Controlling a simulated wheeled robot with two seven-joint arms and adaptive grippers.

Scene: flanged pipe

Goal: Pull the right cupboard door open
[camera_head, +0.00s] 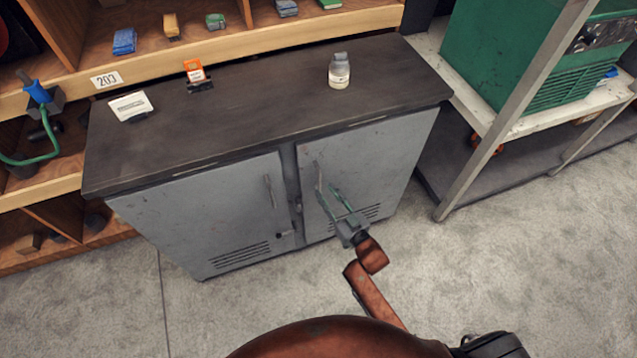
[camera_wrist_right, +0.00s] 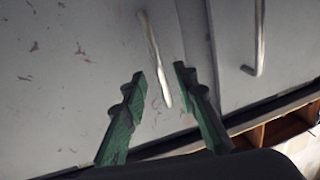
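The grey cupboard (camera_head: 200,215) has two doors, both shut. The right door (camera_head: 385,155) carries an upright bar handle (camera_head: 318,174) near its inner edge; this handle (camera_wrist_right: 150,40) also shows in the right wrist view, which looks upside down. My right gripper (camera_head: 332,190) is open in front of the right door, its green fingers pointing at the handle. In the right wrist view the gripper (camera_wrist_right: 159,70) has one finger on each side of the bar, with gaps; how far the fingertips reach past it is unclear. My left gripper is out of view.
The left door has its own handle (camera_head: 269,191). A bottle (camera_head: 339,71), an orange box (camera_head: 194,71) and a white item (camera_head: 130,106) stand on the dark top (camera_head: 250,98). A metal rack (camera_head: 510,115) stands at right. The floor (camera_head: 500,270) in front is clear.

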